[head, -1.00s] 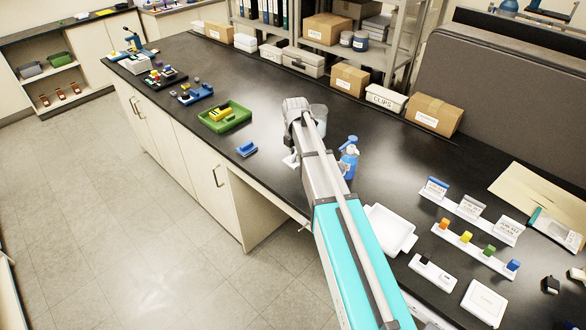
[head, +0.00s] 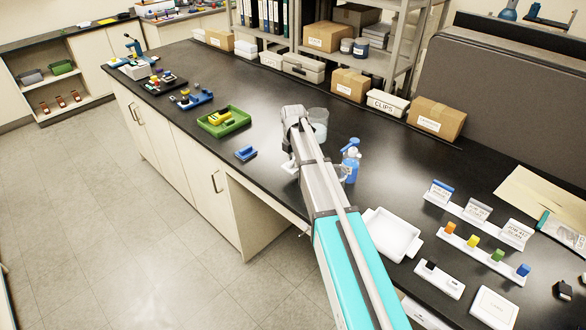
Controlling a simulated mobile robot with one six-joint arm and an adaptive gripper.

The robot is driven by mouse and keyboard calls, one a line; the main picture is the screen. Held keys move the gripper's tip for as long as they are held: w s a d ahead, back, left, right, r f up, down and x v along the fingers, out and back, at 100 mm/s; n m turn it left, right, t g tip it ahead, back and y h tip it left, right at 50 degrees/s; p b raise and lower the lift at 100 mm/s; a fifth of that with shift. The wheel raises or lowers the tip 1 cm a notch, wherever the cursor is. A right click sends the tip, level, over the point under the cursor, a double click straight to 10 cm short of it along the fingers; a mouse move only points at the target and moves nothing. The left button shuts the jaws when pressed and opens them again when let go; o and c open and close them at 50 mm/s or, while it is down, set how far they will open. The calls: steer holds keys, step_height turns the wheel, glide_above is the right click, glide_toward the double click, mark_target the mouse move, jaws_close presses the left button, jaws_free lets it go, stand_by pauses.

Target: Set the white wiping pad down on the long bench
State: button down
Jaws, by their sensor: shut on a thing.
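My gripper (head: 291,162) is partly hidden behind my arm, over the near edge of the long bench (head: 275,100) with its black top. It is shut on the white wiping pad (head: 288,168), of which only a small pale piece shows beside the arm. The pad is close to the bench top; I cannot tell whether it touches it. A blue block-like item (head: 246,154) lies on the bench to the left of the pad.
A clear beaker (head: 319,122) and a blue spray bottle (head: 350,162) stand right of my gripper. A green tray (head: 235,127) is to the left. A white tray (head: 375,240) and sample racks (head: 455,238) lie at right. Boxes line the back.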

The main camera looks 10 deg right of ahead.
mark_target(293, 167)
steer(key=shift+w+f+b, duration=0.2)
steer(key=shift+f+b, duration=0.3)
steer(key=shift+f, duration=0.05)
steer(key=shift+w+f+b, duration=0.2)
steer(key=shift+f+b, duration=0.25)
steer(key=shift+f, duration=0.1)
steer(key=shift+f+b, duration=0.85)
steer(key=shift+b, duration=0.05)
steer(key=shift+f, duration=0.2)
steer(key=c, duration=0.5)
jaws_free()
steer(key=shift+r, duration=0.1)
steer(key=shift+c, duration=0.2)
steer(key=shift+r, duration=0.2)
step_height(293, 167, up, 12)
steer(key=p, duration=1.2)
steer(key=shift+s, duration=0.1)
